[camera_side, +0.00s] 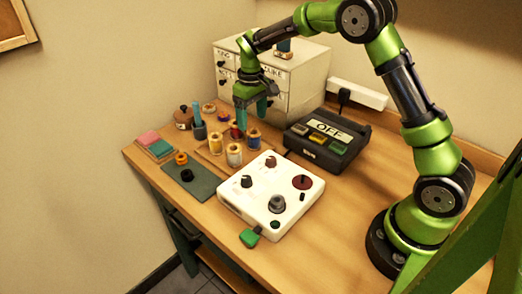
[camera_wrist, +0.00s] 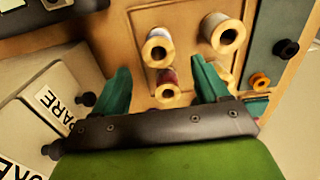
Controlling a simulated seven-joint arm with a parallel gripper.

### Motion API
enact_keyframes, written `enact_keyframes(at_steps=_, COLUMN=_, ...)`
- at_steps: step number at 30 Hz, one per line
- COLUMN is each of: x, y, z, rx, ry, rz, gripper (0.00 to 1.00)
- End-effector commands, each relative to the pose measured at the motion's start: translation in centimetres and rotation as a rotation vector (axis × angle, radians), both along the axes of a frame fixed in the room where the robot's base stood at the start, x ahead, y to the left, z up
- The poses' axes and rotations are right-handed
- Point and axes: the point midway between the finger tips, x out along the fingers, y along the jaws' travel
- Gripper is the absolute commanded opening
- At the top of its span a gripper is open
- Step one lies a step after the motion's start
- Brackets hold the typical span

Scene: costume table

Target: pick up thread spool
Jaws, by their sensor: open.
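Several thread spools stand on a wooden tray or board. In the wrist view, a dark red spool (camera_wrist: 167,88) shows between the fingers of my gripper (camera_wrist: 162,80). Another spool is partly hidden by the right finger. I cannot tell which spool is meant.
A white control box with knobs (camera_side: 270,188) is in front of the spools. A dark box marked OFF (camera_side: 327,138) is to the right. A cabinet of small drawers (camera_side: 300,80) stands behind. A dark green mat (camera_side: 190,180) with small rings lies at left. Bare tabletop (camera_side: 345,215) shows at right.

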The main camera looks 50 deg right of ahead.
Motion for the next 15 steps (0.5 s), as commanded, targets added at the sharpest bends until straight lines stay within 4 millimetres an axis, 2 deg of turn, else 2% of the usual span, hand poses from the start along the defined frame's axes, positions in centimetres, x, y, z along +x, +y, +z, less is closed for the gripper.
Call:
enact_keyframes(at_steps=3, x=0.0, y=0.0, z=-1.7, rx=0.001, ry=0.001, rz=-0.001, gripper=0.74)
enact_keyframes(at_steps=11, x=-0.3, y=0.0, z=-3.8, rx=0.001, ry=0.003, rz=-0.001, gripper=0.74)
enact_keyframes(at_steps=15, x=-0.7, y=-0.1, z=-6.0, rx=0.001, ry=0.003, rz=-0.002, gripper=0.74)
